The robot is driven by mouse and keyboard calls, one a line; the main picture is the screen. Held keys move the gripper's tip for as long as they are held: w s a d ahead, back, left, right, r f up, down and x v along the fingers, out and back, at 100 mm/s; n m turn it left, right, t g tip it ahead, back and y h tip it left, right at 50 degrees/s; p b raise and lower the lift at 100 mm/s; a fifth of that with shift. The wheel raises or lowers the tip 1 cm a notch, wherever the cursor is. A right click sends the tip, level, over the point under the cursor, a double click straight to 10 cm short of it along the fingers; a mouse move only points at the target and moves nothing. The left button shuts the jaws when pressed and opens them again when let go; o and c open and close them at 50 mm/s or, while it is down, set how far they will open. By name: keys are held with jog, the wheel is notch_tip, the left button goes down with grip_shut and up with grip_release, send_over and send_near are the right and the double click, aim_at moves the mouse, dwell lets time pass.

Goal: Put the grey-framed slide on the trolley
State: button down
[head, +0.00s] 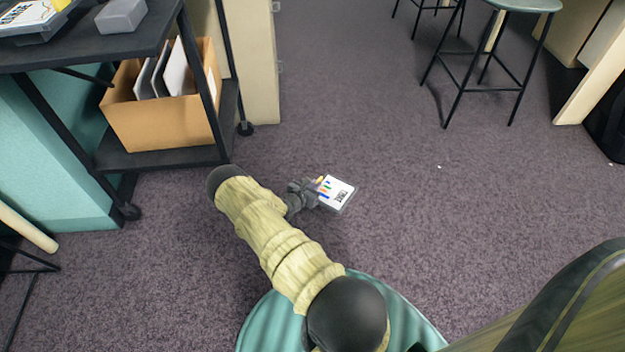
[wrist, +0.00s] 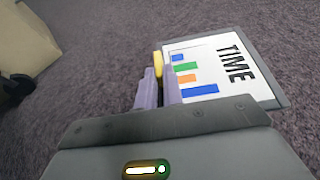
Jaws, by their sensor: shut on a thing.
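The grey-framed slide (head: 339,191) has a white face with coloured bars and the word TIME. My gripper (head: 310,194) is shut on its left edge, in the middle of the head view. In the wrist view the slide (wrist: 225,72) extends to the right of the fingers (wrist: 160,92), which cover part of its near edge. A small yellow piece shows at the fingertips. The trolley (head: 90,52) is black, at the upper left of the head view, with an upper and a lower shelf. My gripper and the slide are to the right of it, apart from it.
On the trolley's top are a light grey box (head: 121,15) and a dark tray with a printed sheet (head: 32,18). A cardboard box (head: 165,110) with upright panels fills much of the lower shelf. A stool (head: 492,65) stands upper right. Carpet between is clear.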

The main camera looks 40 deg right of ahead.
jog(key=w+a+r+n+t+p, duration=0.1)
jog(key=a+r+p, duration=0.3)
jog(key=a+r, duration=0.6)
jog(key=w+a+r+n+t+p, duration=0.1)
jog(key=a+r+p, duration=0.3)
jog(key=a+r, duration=0.6)
jog(key=s+a+r+t+y+p, duration=0.1)
jog(key=s+a+r+p, duration=0.2)
jog(key=r, duration=0.6)
jog(key=s+a+r+n+y+p, duration=0.1)
jog(key=s+a+r+p, duration=0.2)
jog(key=r, duration=0.7)
jog(key=s+a, duration=0.2)
jog(key=a, duration=0.2)
jog(key=shift+s+a+r+n+t, duration=0.15)
jog(key=shift+s+a+n+t, duration=0.15)
jog(key=shift+s+a+t, duration=0.1)
jog(key=shift+w, duration=0.15)
